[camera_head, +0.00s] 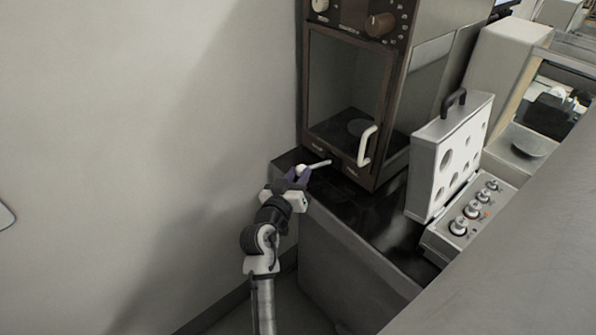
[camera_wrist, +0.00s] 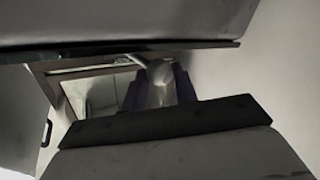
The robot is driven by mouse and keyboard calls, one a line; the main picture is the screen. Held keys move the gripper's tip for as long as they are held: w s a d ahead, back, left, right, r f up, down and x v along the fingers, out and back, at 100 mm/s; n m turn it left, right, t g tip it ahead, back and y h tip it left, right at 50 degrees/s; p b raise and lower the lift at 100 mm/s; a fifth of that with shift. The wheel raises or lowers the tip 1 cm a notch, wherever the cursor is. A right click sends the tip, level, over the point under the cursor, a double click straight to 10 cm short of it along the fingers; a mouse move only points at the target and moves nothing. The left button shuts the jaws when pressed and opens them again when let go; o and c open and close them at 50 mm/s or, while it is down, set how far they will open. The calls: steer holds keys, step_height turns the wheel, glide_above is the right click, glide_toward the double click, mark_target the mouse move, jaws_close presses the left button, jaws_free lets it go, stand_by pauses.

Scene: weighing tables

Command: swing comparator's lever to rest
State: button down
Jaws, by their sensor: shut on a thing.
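The comparator (camera_head: 400,75) is a tall brown-fronted cabinet with a glass window, standing on the dark table. Its lever (camera_head: 320,164) is a thin pale rod with a white knob, low on the front at the left. My gripper (camera_head: 298,175) is at the knob end of the lever, shut on it between purple fingertips. In the wrist view the pale knob (camera_wrist: 160,73) sits between the fingers, with the rod running up and left from it. The fingers partly hide the knob in the head view.
A white D-shaped handle (camera_head: 367,146) sticks out from the comparator's front, right of the lever. An open weight case (camera_head: 450,155) with several knobbed weights stands to the right. A wall is close on the left. The dark table top (camera_head: 385,215) is clear in front.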

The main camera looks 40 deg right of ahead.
mark_target(314, 168)
steer(key=shift+s+d+n+t, duration=0.1)
steer(key=shift+s+n+t, duration=0.1)
steer(key=shift+s, duration=0.7)
steer(key=shift+s+d+n+t, duration=0.1)
steer(key=shift+s+t, duration=0.1)
steer(key=shift+s, duration=0.65)
steer(key=shift+s+d, duration=0.1)
steer(key=c, duration=1.1)
jaws_free()
steer(key=shift+d, duration=0.1)
steer(key=shift+a, duration=0.25)
